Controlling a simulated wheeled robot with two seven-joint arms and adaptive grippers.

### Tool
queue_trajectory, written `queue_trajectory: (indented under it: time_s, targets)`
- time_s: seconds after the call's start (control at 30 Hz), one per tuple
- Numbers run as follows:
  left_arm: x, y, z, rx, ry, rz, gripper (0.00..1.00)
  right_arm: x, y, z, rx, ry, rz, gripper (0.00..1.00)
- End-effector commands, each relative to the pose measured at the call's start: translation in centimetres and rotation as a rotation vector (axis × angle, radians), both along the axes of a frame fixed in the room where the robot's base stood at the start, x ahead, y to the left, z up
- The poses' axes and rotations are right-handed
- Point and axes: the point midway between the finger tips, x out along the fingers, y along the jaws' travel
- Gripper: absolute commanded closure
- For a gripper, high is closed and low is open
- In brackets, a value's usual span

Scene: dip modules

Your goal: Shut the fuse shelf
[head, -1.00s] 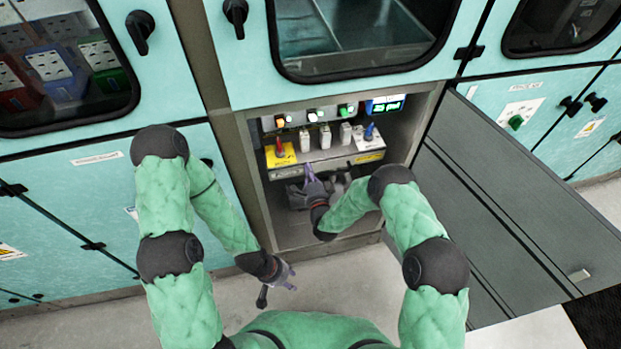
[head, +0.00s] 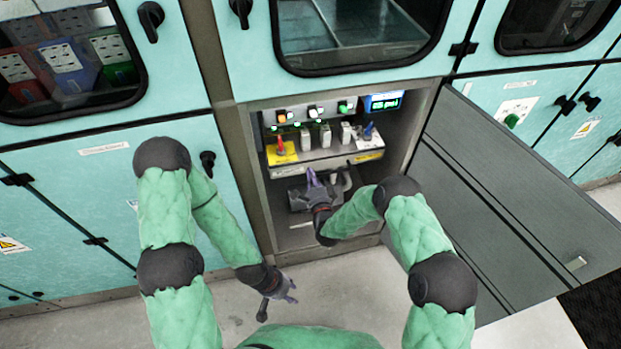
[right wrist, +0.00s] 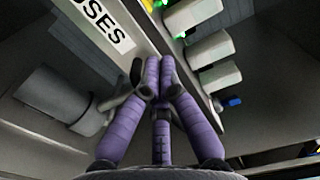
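The fuse shelf (head: 320,157) is in the open cabinet compartment. It carries white fuse blocks, a red lever on a yellow plate and a blue lever. In the right wrist view its front face (right wrist: 125,14) shows part of a "FUSES" label. My right gripper (head: 311,175) is just below the shelf's front edge in the head view. In the right wrist view its purple fingers (right wrist: 160,64) meet at the tips, with nothing visible between them; whether they touch the shelf is unclear. My left gripper (head: 291,290) hangs empty above the floor, fingers apart.
A grey cylindrical part (right wrist: 58,94) lies under the shelf, left of the right gripper's fingers. The compartment's grey door (head: 510,215) stands open on the right. A panel with lit buttons and a green display (head: 384,102) is behind the shelf. The floor in front is clear.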

Motion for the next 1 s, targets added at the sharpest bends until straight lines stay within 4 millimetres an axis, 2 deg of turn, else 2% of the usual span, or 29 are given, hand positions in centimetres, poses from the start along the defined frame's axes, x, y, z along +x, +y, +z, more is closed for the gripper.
queue_trajectory:
  time_s: [0.6,0.77,1.0]
  targets:
    - [0.0,0.0,3.1,0.000,-0.001,0.000,0.60,-8.7,-2.8,0.0,-0.002,0.005,0.000,1.00]
    - [0.0,0.0,3.3,0.000,-0.001,0.000,0.60,-9.6,-3.1,-0.1,0.000,0.004,0.001,1.00]
    - [0.0,0.0,3.2,0.000,-0.001,0.000,0.60,-9.7,-3.1,-0.2,-0.001,0.004,0.001,1.00]
